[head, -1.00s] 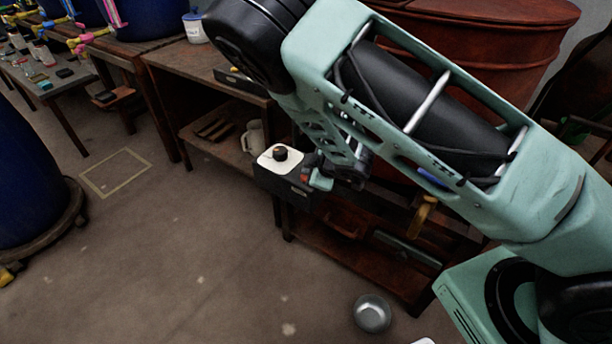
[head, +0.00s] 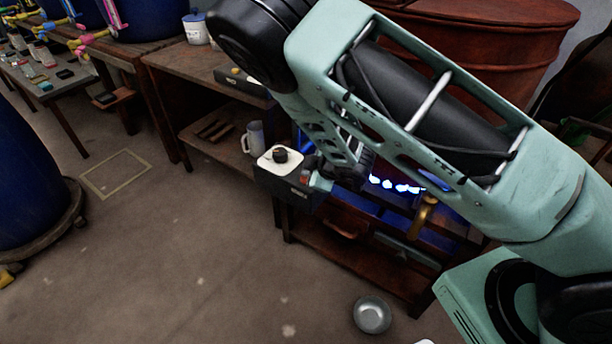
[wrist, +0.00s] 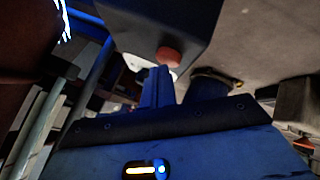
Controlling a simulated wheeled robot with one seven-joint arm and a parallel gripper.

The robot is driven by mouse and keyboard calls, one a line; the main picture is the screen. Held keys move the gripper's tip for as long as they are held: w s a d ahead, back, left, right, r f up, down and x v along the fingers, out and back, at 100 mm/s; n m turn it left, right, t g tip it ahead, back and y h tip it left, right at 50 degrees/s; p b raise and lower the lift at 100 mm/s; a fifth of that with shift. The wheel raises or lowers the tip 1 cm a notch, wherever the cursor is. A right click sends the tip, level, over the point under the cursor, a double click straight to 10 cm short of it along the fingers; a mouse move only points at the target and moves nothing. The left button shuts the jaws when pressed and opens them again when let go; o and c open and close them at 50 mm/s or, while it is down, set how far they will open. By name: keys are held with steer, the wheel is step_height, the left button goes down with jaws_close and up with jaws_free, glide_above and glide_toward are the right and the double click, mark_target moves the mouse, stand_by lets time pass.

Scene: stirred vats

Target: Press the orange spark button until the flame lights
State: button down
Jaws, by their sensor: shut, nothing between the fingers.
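The orange spark button (head: 304,178) is on the side of a dark box (head: 290,188) with a white top and a black knob (head: 280,155). In the wrist view the button (wrist: 169,56) shows as a red-orange disc just beyond my fingertips. My gripper (head: 319,184) is shut and empty, its tips right at the button. I cannot tell whether they still touch it. A row of bright blue flames (head: 398,186) burns under the big rust-red vat (head: 480,30). Flame also shows at the upper left of the wrist view (wrist: 63,20). My arm hides part of the burner.
A brass handle (head: 425,212) hangs at the front of the burner stand. A mug (head: 254,137) stands on the wooden table's lower shelf. The floor to the left is mostly clear.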

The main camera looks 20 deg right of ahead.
steer(key=shift+r+p, duration=0.4)
steer(key=shift+r, duration=0.25)
steer(key=shift+r+p, duration=2.1)
steer(key=shift+r, duration=0.35)
steer(key=shift+r, duration=0.1)
